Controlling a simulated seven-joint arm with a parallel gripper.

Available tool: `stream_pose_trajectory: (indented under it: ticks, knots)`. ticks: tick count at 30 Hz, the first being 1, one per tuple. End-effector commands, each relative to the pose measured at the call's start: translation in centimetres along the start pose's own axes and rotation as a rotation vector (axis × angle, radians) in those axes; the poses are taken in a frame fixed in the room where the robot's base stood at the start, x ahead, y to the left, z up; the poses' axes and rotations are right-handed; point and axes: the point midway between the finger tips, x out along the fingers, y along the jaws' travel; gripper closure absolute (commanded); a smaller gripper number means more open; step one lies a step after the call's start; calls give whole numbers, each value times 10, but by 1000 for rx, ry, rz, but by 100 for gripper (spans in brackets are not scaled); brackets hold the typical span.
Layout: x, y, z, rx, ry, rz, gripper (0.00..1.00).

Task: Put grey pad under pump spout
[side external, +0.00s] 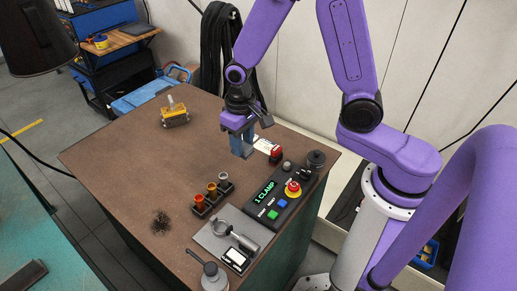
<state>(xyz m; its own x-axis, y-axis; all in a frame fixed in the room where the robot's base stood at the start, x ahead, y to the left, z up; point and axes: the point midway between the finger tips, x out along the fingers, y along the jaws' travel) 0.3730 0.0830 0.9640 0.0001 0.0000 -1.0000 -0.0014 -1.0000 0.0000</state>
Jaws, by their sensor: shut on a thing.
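My gripper (243,152) points down over the back right of the brown bench. It is shut on a small grey-blue piece, which I take to be the grey pad; its edges are hard to tell from the fingers. I cannot tell whether it touches the bench top. A grey pump bottle (214,279) stands at the near edge, with its spout (194,254) reaching up and left. The pump is well apart from my gripper, beyond the control box and the grey plate.
A black control box (262,212) with a green display, a rack of small coloured pots (212,196), and a grey plate (211,240) with a clamp lie between. A yellow block (174,116), dark wire wool (160,222) and a white card (264,145) are also on the bench (120,180). The left middle is free.

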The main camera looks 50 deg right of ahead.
Motion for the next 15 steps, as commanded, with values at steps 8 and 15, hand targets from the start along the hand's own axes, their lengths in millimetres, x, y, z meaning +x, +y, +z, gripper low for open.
stream_pose_trajectory:
  ticks: [8,15]
  knots:
    - [-5,70,-7,2,0,0,92]
    - [-6,83,-7,-2,-1,0,92]
